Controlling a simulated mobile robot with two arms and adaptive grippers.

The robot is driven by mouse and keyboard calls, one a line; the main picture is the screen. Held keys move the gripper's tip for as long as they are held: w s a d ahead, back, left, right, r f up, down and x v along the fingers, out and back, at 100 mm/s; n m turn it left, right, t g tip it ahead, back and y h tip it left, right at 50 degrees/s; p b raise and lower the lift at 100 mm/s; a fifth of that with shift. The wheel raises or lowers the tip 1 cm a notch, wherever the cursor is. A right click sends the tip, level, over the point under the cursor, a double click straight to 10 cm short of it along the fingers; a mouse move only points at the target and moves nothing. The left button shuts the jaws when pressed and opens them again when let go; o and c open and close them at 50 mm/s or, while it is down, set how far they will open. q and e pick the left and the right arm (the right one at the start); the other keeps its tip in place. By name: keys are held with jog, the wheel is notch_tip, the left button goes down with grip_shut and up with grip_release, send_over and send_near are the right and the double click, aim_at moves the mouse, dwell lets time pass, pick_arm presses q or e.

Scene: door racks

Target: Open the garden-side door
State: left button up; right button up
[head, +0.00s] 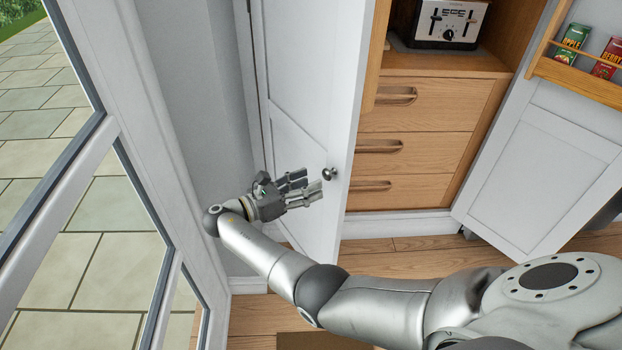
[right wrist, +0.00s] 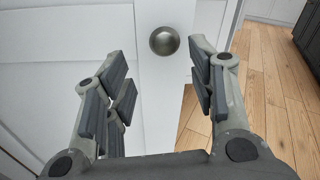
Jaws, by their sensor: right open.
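The garden-side door (head: 305,75) is a white panelled cupboard door near the glazed garden side in the head view. It stands partly open, with its outer face and free edge showing. Its round metal knob (head: 329,174) sits near the free edge. My right gripper (head: 308,188) is open beside the knob, in front of the door face. In the right wrist view the knob (right wrist: 164,41) shows ahead, between the lines of the open fingers (right wrist: 158,75) and just beyond the tips. Nothing is between the fingers. My left gripper is out of view.
The other white door (head: 525,165) stands wide open at right, with a wooden rack (head: 575,78) holding small packets. Wooden drawers (head: 415,150) and a toaster (head: 447,22) are inside the cupboard. The glazed garden frame (head: 130,130) is close at left. Wooden floor (head: 420,245) lies below.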

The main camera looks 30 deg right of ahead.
jog(key=shift+a, duration=0.65)
jog(key=shift+f, duration=0.1)
